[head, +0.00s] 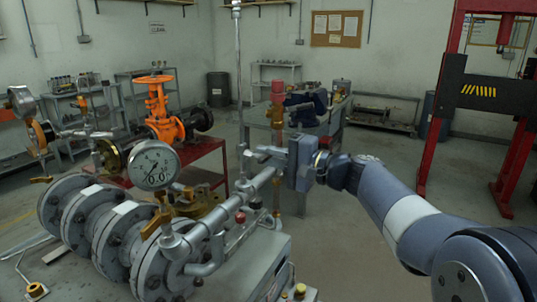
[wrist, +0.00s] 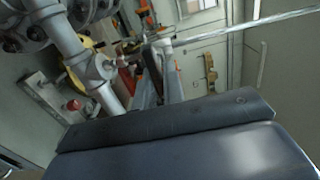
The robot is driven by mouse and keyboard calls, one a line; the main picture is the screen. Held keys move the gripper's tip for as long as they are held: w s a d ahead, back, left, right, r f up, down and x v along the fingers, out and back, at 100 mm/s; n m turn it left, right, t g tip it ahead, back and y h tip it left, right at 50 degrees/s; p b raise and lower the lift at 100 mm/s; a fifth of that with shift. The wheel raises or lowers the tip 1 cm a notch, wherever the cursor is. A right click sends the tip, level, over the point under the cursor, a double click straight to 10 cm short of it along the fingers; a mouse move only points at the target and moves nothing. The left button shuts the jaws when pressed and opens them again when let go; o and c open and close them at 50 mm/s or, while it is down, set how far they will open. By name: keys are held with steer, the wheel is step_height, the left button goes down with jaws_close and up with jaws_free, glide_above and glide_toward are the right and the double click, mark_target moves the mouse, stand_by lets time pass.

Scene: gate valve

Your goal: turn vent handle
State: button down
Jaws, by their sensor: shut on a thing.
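My gripper (head: 262,153) reaches in from the right in the head view, its fingers level beside the slim upright vent pipe (head: 239,70). The fingers are shut on the vent handle, which they mostly hide in the head view. In the wrist view my gripper (wrist: 157,62) points up the picture toward the foot of the vent pipe (wrist: 250,25). An orange piece shows between the fingers and looks like part of the handle; its exact angle cannot be told.
A round pressure gauge (head: 153,165) and grey flanges (head: 115,235) stand left of my gripper. A grey slanting pipe (head: 225,207) runs just below it. An orange gate valve (head: 160,108) sits on a red table behind. A red press frame (head: 440,90) stands at right.

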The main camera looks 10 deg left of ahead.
stand_by(0.4)
steer(key=c, duration=1.5)
jaws_free()
steer(key=shift+d, duration=0.1)
steer(key=b+v, duration=0.1)
steer(key=v, duration=0.9)
steer(key=shift+d, duration=0.3)
steer(key=shift+s+a, duration=0.1)
steer(key=shift+a, duration=0.05)
steer(key=p+x, duration=0.1)
steer(key=x, duration=0.9)
steer(key=shift+a, duration=0.35)
steer(key=shift+d, duration=0.1)
